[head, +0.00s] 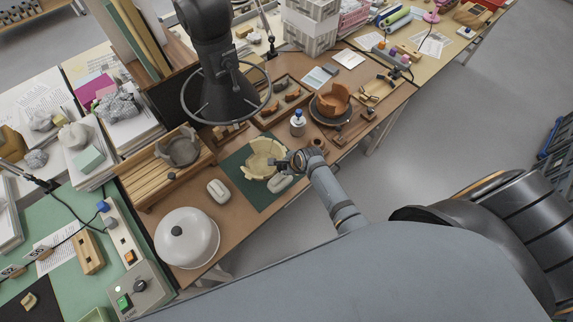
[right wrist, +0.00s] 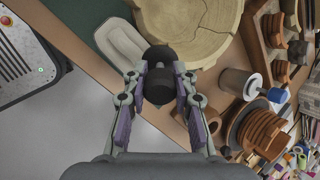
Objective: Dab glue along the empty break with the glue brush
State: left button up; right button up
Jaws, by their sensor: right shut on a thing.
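The cream vessel (head: 262,160) with a jagged, broken rim sits on the dark green mat (head: 258,201). It also shows at the top of the right wrist view (right wrist: 188,28). My right gripper (head: 297,160) is at the vessel's right side, close to its rim; I cannot tell if anything touches. In the right wrist view my right gripper (right wrist: 159,88) is shut on a dark, thick-handled thing (right wrist: 158,91), which looks like the glue brush. Its bristles and the empty break are not clear. My left gripper is not in view.
A white bottle with a blue cap (head: 298,124) and a small brown pot (head: 318,143) stand beyond the gripper. Pale oblong pads (head: 218,190) lie near the mat. A white dome (head: 187,238), a wooden crate (head: 166,170) and a terracotta vessel (head: 333,101) stand around.

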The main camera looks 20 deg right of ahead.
jog(key=shift+w+f, duration=0.1)
jog(key=shift+f, duration=0.3)
jog(key=f+b, duration=0.1)
jog(key=b, duration=0.1)
jog(key=shift+w+a+f+b, duration=0.1)
jog(key=shift+w+f+b, duration=0.1)
jog(key=shift+b, duration=0.1)
jog(key=shift+s+a+r, duration=0.1)
jog(key=shift+s+a, duration=0.25)
jog(key=shift+s+a+r+p, duration=0.15)
jog(key=shift+s+a+r, duration=0.1)
jog(key=shift+a, duration=0.2)
jog(key=shift+s+a+r+p, duration=0.15)
jog(key=shift+a+r, duration=0.05)
jog(key=shift+a, duration=0.2)
jog(key=shift+s+a+f+p, duration=0.1)
jog(key=shift+s+a+p, duration=0.3)
jog(key=shift+a, duration=0.2)
jog(key=shift+w+a+f, duration=0.15)
jog(key=shift+a+f, duration=0.05)
jog(key=shift+a, duration=0.25)
jog(key=shift+r+p, duration=0.8)
jog(key=shift+p, duration=0.05)
notch_tip(320, 180, up, 7)
jog(key=s, duration=0.1)
jog(key=shift+s+d, duration=0.35)
jog(key=shift+s, duration=0.05)
